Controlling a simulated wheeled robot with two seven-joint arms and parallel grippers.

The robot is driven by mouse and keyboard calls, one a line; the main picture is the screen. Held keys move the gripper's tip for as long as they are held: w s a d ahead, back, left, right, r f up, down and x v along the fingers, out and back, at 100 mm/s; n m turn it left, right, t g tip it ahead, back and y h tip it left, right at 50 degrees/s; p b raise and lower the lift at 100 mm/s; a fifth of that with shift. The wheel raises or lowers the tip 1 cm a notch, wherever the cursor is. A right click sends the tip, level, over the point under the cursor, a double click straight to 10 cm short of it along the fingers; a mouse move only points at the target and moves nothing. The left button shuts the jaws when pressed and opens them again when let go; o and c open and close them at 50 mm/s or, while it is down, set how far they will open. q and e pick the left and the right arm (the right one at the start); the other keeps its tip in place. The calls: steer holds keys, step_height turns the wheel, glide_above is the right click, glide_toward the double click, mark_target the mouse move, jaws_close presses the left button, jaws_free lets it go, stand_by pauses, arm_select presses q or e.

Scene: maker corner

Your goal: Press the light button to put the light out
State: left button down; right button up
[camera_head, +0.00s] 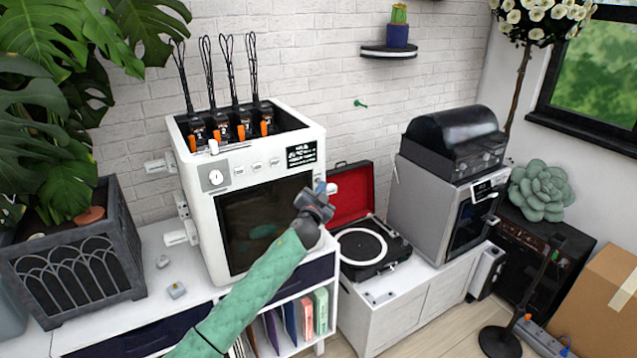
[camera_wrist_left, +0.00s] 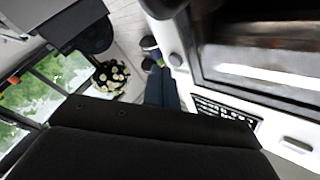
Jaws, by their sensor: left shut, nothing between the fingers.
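A white box-shaped machine (camera_head: 230,187) with a dark front window (camera_head: 262,215) stands on the white cabinet. Its upper front panel carries a round dial, several small flat buttons (camera_head: 257,166) and a black label (camera_head: 301,154). I cannot tell which button is for the light. My left gripper (camera_head: 321,189) is shut and empty, in front of the machine's right edge. The label (camera_wrist_left: 225,112) and one pale button (camera_wrist_left: 297,145) show there too. My right gripper is not in view.
A record player (camera_head: 362,247) with an open red lid stands to the right, near my left forearm. Tall whisk-like tools (camera_head: 228,75) rise from the machine's top. A planter (camera_head: 75,268) stands at the left. The air in front of the window is partly filled by my arm.

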arm_select(q)
steer(key=shift+w+a, duration=0.1)
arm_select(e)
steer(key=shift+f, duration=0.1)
arm_select(q)
steer(key=shift+w+a, duration=0.15)
steer(key=shift+w, duration=0.05)
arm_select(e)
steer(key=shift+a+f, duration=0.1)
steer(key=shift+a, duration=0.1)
arm_select(q)
steer(key=shift+w, duration=0.1)
stand_by(0.5)
steer(key=shift+s+d, duration=0.25)
steer(key=shift+s, duration=0.2)
